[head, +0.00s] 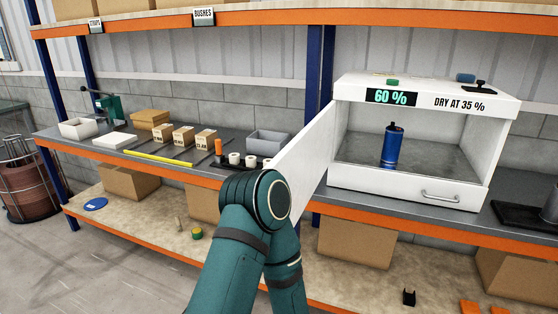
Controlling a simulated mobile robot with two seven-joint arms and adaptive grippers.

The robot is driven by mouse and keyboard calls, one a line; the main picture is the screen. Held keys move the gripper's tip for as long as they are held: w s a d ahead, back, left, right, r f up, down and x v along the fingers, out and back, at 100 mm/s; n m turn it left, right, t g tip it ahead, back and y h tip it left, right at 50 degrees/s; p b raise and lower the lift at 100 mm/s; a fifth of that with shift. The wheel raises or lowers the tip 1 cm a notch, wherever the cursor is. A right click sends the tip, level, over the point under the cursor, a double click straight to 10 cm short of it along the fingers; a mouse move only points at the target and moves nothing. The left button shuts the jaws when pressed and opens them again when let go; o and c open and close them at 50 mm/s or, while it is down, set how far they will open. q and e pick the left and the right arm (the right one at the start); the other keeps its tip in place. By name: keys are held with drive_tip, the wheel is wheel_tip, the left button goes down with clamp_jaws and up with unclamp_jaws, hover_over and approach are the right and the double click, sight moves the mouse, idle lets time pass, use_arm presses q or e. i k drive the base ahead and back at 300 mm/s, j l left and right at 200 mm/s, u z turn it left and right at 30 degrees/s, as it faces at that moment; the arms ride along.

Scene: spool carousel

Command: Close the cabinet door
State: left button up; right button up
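The white cabinet (345,178) stands on the grey shelf top at the right, with a lit "60 %" display and the label "DRY AT 35 %". Its white door (310,150) is swung open toward the left and toward me, away from the front opening. A blue cylinder (391,147) with a dark top stands upright inside. One of my teal arms is in the lower middle, its bent joint covering the lower near part of the door. I cannot tell whether the arm touches the door. Neither gripper shows.
A silver handle (440,196) is on the cabinet's lower front. Left of the door are a black rack (233,165) with white spools, a grey bin (267,143) and small boxes (205,139). A blue upright (313,70) stands behind the door.

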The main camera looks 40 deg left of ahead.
sight(303, 162)
drive_tip(key=i+j, duration=0.1)
drive_tip(key=j, duration=0.2)
drive_tip(key=i+j+u, duration=0.1)
drive_tip(key=j, duration=0.2)
drive_tip(key=i+j, duration=0.1)
drive_tip(key=j, duration=0.2)
drive_tip(key=i+j, duration=0.3)
drive_tip(key=j, duration=0.15)
drive_tip(key=i+j+z, duration=0.1)
drive_tip(key=i+j, duration=0.25)
drive_tip(key=k+j+u, duration=0.2)
drive_tip(key=k, duration=0.3)
drive_tip(key=k+j+u, duration=0.2)
drive_tip(key=k+j, duration=0.15)
drive_tip(key=k, duration=0.15)
drive_tip(key=i+l, duration=0.3)
drive_tip(key=i, duration=0.15)
